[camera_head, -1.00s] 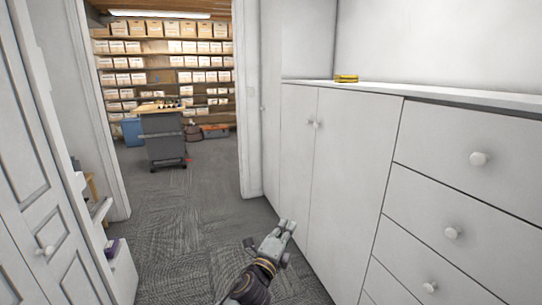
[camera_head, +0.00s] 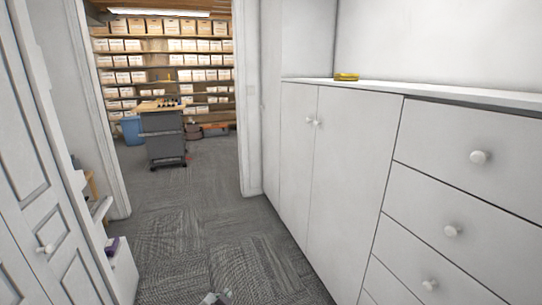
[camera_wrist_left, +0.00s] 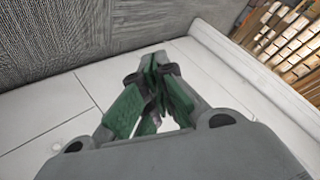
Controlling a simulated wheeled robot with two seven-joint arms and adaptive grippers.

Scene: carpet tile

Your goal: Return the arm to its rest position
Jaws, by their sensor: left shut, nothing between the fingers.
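My left gripper (camera_head: 217,298) shows only as a small tip at the bottom edge of the head view, over the carpet. In the left wrist view the left gripper (camera_wrist_left: 158,118) has its green-padded fingers shut with nothing between them. The white cabinet front and the grey carpet show beyond it there. The rest of the left arm is out of the head view. My right gripper is not in view.
White cabinets (camera_head: 345,165) with round knobs line the right side, with a yellow object (camera_head: 346,77) on top. White panelled doors (camera_head: 30,160) stand at left. A grey cart (camera_head: 163,138) stands beyond the doorway before shelves of boxes. The carpet (camera_head: 200,225) between is clear.

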